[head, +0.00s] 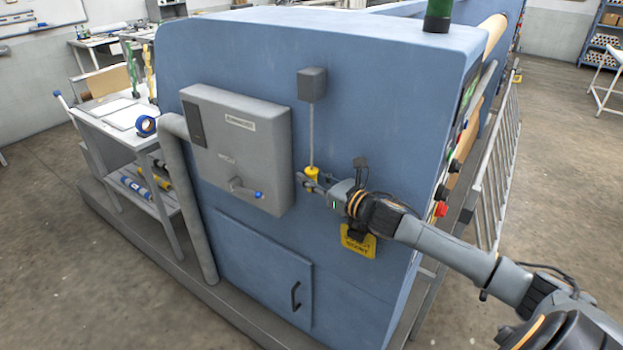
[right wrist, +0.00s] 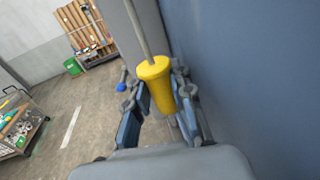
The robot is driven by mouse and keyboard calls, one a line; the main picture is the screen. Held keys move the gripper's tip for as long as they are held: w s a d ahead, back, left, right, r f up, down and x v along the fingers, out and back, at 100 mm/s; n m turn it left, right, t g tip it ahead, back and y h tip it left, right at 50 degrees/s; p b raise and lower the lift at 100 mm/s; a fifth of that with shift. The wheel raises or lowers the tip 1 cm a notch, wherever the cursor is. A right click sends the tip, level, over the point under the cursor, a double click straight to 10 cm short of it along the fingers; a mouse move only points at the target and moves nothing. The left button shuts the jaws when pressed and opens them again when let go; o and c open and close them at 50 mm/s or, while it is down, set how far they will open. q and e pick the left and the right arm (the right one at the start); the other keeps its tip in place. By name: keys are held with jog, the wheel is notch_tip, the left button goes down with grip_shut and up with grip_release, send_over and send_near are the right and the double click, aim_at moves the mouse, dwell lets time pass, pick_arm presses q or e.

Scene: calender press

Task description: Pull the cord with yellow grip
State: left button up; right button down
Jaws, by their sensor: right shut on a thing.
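The cord (head: 312,140) hangs from a dark grey box (head: 312,84) on the blue machine's end face. Its yellow grip (head: 312,174) is at the cord's lower end. My right gripper (head: 308,183) is shut on the yellow grip, coming in from the right. In the right wrist view the yellow grip (right wrist: 156,82) sits between the two fingers, with the grey cord (right wrist: 137,30) rising from its top. The grip's lower part is partly hidden by the fingers. My left gripper is not in view.
A grey box (head: 240,150) with a blue-tipped lever (head: 245,188) juts out left of the cord. A yellow sign (head: 358,242) hangs below my right wrist. A cabinet door (head: 265,270) is lower down. A railing (head: 498,160) runs along the right side.

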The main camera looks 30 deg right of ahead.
jog(key=c, duration=1.1)
grip_release()
jog(key=shift+a+r, duration=0.1)
jog(key=v, duration=1.2)
jog(key=shift+s, duration=0.1)
